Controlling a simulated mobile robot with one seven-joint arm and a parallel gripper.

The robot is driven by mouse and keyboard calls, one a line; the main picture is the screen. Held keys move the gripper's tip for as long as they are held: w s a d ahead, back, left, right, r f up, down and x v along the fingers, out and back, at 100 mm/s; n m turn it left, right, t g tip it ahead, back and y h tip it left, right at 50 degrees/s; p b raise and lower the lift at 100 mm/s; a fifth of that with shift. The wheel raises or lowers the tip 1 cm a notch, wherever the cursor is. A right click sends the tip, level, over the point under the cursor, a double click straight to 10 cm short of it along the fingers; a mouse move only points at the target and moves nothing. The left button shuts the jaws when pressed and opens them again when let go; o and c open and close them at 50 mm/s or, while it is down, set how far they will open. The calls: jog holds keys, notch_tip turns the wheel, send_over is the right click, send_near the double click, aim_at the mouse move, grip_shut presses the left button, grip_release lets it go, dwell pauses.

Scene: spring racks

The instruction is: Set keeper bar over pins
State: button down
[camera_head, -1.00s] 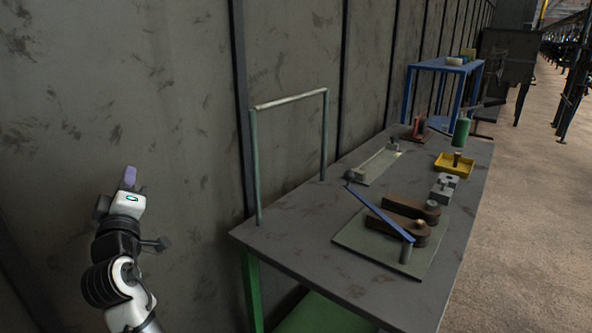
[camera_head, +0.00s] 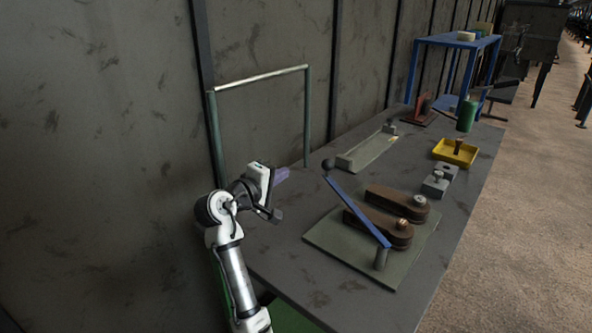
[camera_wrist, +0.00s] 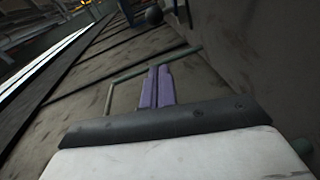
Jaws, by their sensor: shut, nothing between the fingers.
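A blue bar (camera_head: 352,202), which looks like the keeper bar, slants over a grey-green plate (camera_head: 325,237) on the bench. Its near end meets an upright grey post (camera_head: 381,259), and its far end carries a dark ball knob (camera_head: 328,165). Two brown rounded blocks (camera_head: 380,229) lie on the plate, each with a round pin top; the nearer pin (camera_head: 402,224) is coppery, the farther (camera_head: 420,199) grey. My gripper (camera_head: 282,174) is left of the knob, apart from it, over the bench's left part. Its purple fingers (camera_wrist: 155,87) are shut and empty in the wrist view.
A green upright frame with a pale top rail (camera_head: 262,77) stands at the bench's left end, close to my arm. A long pale fixture (camera_head: 368,150), grey blocks (camera_head: 439,183), a yellow tray (camera_head: 440,152) and a green cylinder (camera_head: 467,115) stand farther back. The wall borders the bench.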

jog(key=s+d+p+x, duration=0.1)
jog(key=d+p+x, duration=0.1)
jog(key=x, duration=0.9)
jog(key=shift+d+f+p, duration=0.2)
jog(key=shift+d+p, duration=0.05)
jog(key=shift+p, duration=0.55)
